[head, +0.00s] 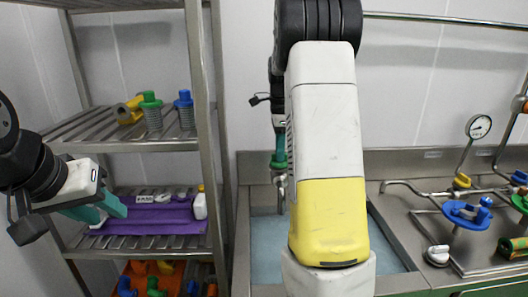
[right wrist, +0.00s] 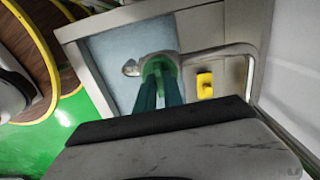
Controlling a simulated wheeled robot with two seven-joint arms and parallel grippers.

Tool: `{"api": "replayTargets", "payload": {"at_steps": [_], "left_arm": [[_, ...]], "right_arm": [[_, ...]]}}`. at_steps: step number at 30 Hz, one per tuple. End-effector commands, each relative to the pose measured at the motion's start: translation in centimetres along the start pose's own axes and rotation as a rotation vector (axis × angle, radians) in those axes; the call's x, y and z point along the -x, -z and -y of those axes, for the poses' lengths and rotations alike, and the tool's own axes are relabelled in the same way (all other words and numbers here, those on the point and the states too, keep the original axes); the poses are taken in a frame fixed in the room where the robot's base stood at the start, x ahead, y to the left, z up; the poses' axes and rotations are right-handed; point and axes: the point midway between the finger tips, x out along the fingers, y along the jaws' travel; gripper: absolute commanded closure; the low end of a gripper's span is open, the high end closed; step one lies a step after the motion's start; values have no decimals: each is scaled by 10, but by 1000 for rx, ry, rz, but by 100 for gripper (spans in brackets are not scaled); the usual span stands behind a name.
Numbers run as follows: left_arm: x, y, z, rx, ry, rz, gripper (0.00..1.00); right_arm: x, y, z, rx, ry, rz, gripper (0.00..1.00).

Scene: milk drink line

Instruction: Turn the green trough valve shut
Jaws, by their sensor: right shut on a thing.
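The green trough valve (right wrist: 161,62) shows in the right wrist view, in front of the pale blue trough (right wrist: 115,55), with a metal spout beside it. My right gripper (right wrist: 159,85) is shut on the valve, and its teal fingers cover much of it. In the head view the green valve (head: 279,162) is small, above the trough (head: 265,232) and left of my large white and yellow arm link. The angle of the valve handle cannot be told. My left gripper (head: 113,211) is at the left, in front of the shelf rack, with its fingers apart and empty.
A metal rack (head: 206,120) holds green and blue fittings, a purple mat (head: 150,243) and an orange tray (head: 135,270). At right are a gauge (head: 478,126), a blue valve (head: 467,214) and pipes. A yellow valve (right wrist: 205,85) sits right of the green one.

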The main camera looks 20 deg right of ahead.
Motion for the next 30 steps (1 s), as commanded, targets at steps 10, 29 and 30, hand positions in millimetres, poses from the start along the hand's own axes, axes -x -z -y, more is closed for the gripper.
{"api": "replayTargets", "payload": {"at_steps": [10, 29, 30], "left_arm": [[0, 0, 0, 0, 0, 0, 64], [0, 0, 0, 0, 0, 0, 64], [0, 0, 0, 0, 0, 0, 64]], "right_arm": [[1, 0, 1, -16, 2, 1, 100], [4, 0, 0, -14, 2, 0, 66], [7, 0, 1, -14, 3, 1, 66]]}}
